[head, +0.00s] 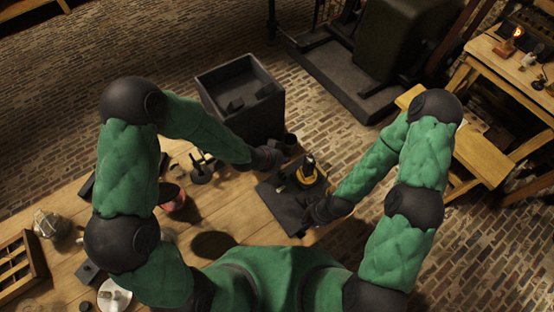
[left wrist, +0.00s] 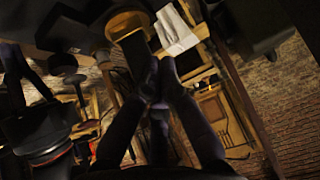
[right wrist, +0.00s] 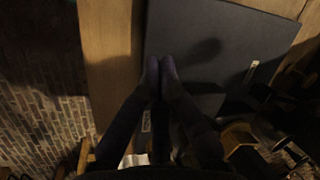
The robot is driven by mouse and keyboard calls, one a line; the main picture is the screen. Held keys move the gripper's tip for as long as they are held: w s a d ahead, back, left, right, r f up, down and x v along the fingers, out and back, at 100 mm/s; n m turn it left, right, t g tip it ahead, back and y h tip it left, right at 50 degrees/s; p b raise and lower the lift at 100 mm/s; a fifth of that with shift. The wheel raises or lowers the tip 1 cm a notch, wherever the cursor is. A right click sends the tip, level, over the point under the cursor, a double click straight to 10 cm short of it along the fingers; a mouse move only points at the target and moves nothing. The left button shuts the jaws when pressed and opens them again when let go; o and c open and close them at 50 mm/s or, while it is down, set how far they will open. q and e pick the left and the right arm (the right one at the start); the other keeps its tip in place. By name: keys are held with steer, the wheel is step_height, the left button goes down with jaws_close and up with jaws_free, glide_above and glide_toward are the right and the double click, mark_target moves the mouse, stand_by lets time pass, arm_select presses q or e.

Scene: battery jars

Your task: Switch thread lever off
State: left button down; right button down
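A dark device with a yellow-brass band (head: 308,172) stands on a dark flat board (head: 278,208) at the table's right end. I cannot make out with certainty which part is the thread lever. A small pale metal strip (right wrist: 251,72) shows on the board in the right wrist view. My left gripper (head: 275,157) is just left of the device; its fingertips meet in the left wrist view, near a brass ring (left wrist: 128,24). My right gripper (head: 312,212) is low over the board's front right, its fingertips together and empty in the right wrist view.
A large dark open bin (head: 243,95) stands behind the table (head: 235,215). Black-based parts (head: 201,170) and a red-rimmed jar (head: 172,199) are on the left. A wooden tray (head: 20,268) lies at far left. Another workbench (head: 490,62) stands at upper right.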

mark_target(276, 173)
arm_select(q)
steer(key=f, duration=0.1)
steer(key=a+f, duration=0.1)
steer(key=f, duration=0.1)
steer(key=shift+f, duration=0.1)
arm_select(e)
steer(key=shift+f, duration=0.1)
arm_select(q)
steer(key=shift+s+a+f, duration=0.25)
steer(key=shift+a+f, duration=0.1)
steer(key=shift+f, duration=0.1)
steer(key=shift+s+a+f+b, duration=0.4)
steer(key=shift+a+f+b, duration=0.2)
steer(key=shift+b, duration=0.2)
arm_select(e)
steer(key=shift+f, duration=0.75)
arm_select(q)
steer(key=shift+s, duration=0.15)
